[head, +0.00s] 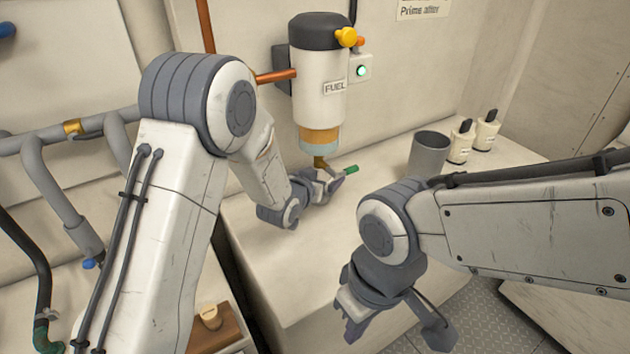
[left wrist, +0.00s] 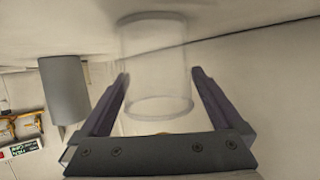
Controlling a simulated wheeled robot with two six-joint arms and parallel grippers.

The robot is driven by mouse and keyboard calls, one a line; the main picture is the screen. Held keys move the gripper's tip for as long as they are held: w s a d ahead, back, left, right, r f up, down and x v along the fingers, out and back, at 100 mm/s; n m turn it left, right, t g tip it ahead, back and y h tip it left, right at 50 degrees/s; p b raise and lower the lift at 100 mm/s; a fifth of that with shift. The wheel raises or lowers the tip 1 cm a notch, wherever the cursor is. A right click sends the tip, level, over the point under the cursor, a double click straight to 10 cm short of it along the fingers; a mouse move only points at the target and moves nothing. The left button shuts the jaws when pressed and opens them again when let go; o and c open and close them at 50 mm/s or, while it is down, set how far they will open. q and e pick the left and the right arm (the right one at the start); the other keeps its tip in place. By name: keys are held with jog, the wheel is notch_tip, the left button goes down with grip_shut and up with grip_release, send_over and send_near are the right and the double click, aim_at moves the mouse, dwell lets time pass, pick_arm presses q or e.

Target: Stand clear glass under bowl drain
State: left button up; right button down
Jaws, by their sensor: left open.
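The fuel filter (head: 319,88) hangs on the wall, with its clear amber bowl (head: 319,139) and brass drain (head: 320,162) at the bottom. A green-tipped lever (head: 351,169) sits beside the drain. My left gripper (head: 328,184) is just below the drain, low over the bench. In the left wrist view, the clear glass (left wrist: 155,65) is between my open left fingers, with a visible gap on the right side. The glass cannot be made out in the head view. My right gripper (head: 396,322) looks open and empty, in front of the bench.
A grey cup (head: 428,153) stands on the bench (head: 290,262) to the right; it also shows in the left wrist view (left wrist: 63,90). Two small white bottles (head: 461,143) stand behind it. Pipes (head: 70,145) and a wooden block (head: 212,330) are at left.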

pick_arm(q)
jog(key=v, duration=1.1)
jog(key=shift+s+a+r+b, duration=0.1)
jog(key=shift+s+a+b, duration=0.1)
jog(key=shift+s+b, duration=0.2)
jog(key=shift+s+d, duration=0.2)
jog(key=s+g, duration=0.2)
jog(key=s, duration=0.1)
jog(key=s+d+f+g+y, duration=0.1)
jog(key=s+g, duration=0.1)
jog(key=s, duration=0.2)
jog(key=s+d+f+m+g, duration=0.1)
jog(key=s+g, duration=0.1)
jog(key=s, duration=0.1)
jog(key=shift+s+d+y, duration=0.25)
jog(key=shift+y, duration=0.05)
jog(key=s+g, duration=0.1)
jog(key=s, duration=0.3)
jog(key=s+g+y, duration=0.1)
jog(key=s+g, duration=0.1)
jog(key=s, duration=0.2)
jog(key=shift+s+a+r+m, duration=0.15)
jog(key=shift+a+m, duration=0.05)
jog(key=shift+m, duration=0.2)
jog(key=s+a+r+m+g+y, duration=0.1)
jog(key=s+g, duration=0.3)
jog(key=s, duration=0.6)
jog(key=shift+s+a+r+y, duration=0.25)
jog(key=shift+s+a+y, duration=0.1)
jog(key=shift+a, duration=0.4)
